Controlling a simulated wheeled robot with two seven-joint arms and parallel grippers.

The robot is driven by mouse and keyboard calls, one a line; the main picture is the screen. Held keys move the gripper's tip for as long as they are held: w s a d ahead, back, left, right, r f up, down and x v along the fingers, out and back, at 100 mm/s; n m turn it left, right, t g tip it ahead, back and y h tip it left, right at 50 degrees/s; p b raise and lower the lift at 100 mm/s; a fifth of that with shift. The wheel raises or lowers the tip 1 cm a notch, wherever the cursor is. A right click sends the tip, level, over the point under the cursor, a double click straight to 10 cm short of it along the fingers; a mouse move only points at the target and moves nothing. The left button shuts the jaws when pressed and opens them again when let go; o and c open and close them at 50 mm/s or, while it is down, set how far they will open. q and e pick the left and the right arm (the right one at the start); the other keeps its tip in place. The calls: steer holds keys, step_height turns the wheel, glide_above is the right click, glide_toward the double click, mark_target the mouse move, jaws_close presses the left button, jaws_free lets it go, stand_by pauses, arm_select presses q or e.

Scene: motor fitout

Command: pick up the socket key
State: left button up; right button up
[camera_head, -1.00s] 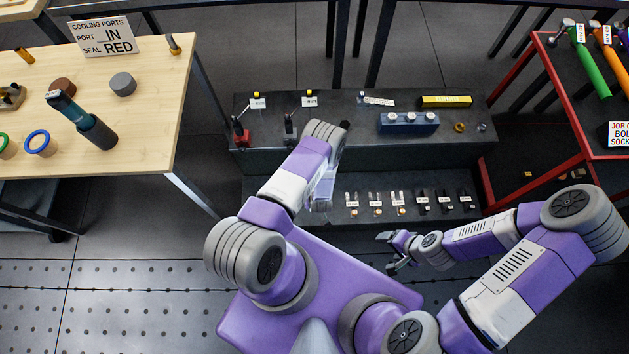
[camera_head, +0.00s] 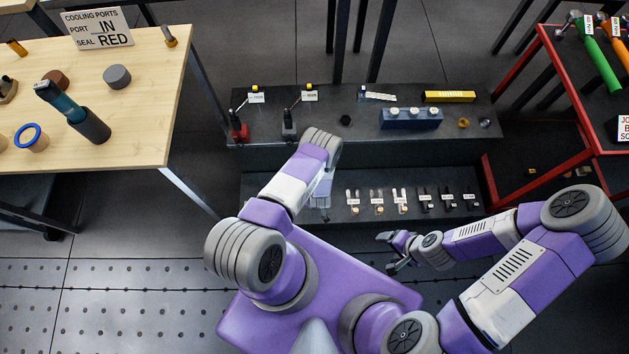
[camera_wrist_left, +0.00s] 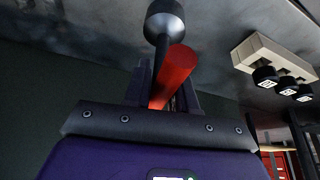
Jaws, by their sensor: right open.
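In the left wrist view a red handle (camera_wrist_left: 176,70) lies between the two fingers of my left gripper (camera_wrist_left: 165,90). Beside it, a metal shaft runs to a dark round head (camera_wrist_left: 164,20); this looks like a socket key. I cannot tell whether the fingers press on the handle. In the head view my left forearm hides most of that gripper, and no red handle shows there. More handled tools, one green (camera_head: 596,60) and one orange (camera_head: 608,40), lie on the red-framed table. My right gripper (camera_head: 388,252) is open and empty, in front of the low shelf.
The dark stepped shelf (camera_head: 360,160) carries a blue block (camera_head: 410,118), a yellow box (camera_head: 448,96), levers and several small labelled parts. A wooden table (camera_head: 150,110) stands at left, the red-framed table (camera_head: 510,55) at right. A pale block with dark knobs (camera_wrist_left: 262,52) shows in the left wrist view.

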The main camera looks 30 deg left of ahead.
arm_select(q)
jaws_close()
steer(key=shift+r, duration=0.1)
